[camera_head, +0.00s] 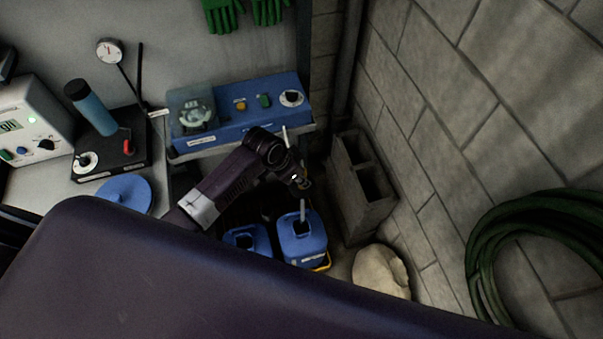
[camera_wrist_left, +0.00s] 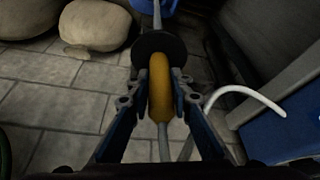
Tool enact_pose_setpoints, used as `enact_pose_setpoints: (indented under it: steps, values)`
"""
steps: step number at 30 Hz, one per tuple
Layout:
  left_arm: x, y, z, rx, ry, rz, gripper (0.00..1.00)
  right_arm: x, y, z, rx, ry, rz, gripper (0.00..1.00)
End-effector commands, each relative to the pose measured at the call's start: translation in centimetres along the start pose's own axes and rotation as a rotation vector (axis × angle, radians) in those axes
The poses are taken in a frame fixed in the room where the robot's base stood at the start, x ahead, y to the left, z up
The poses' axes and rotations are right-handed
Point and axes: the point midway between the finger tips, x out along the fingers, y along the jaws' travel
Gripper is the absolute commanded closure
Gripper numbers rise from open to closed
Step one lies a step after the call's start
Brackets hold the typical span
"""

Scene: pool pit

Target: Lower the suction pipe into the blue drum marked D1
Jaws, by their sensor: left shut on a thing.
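My left gripper (camera_wrist_left: 160,88) is shut on the yellow grip of the suction pipe (camera_wrist_left: 160,90), just behind a black disc. In the head view the gripper (camera_head: 300,180) is above two blue drums, and the lower grey pipe (camera_head: 303,210) points down at the mouth of the right blue drum (camera_head: 302,249). I cannot tell whether its tip is inside the mouth. The left blue drum (camera_head: 247,241) stands beside it, partly hidden. The drum markings are too small to read. In the wrist view, the pipe runs toward a blue drum (camera_wrist_left: 150,7). My right gripper is not in view.
A blue pump unit (camera_head: 240,112) stands behind the drums. Concrete blocks (camera_head: 362,205) and a pale sack (camera_head: 380,271) are to their right by the wall. A green hose (camera_head: 480,250) hangs on it. A white hose (camera_wrist_left: 245,95) curves beside the gripper.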

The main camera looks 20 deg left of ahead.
Motion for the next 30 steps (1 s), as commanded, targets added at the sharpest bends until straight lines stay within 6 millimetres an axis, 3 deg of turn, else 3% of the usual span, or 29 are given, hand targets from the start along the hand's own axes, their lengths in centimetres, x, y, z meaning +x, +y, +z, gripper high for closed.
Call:
enact_pose_setpoints:
  steps: [19,30]
  values:
    - [4.9,0.0,2.0,-0.001,-0.001,0.000,1.00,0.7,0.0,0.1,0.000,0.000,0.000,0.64]
    - [7.9,0.0,3.2,-0.001,0.001,0.000,1.00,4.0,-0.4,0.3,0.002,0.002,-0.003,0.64]
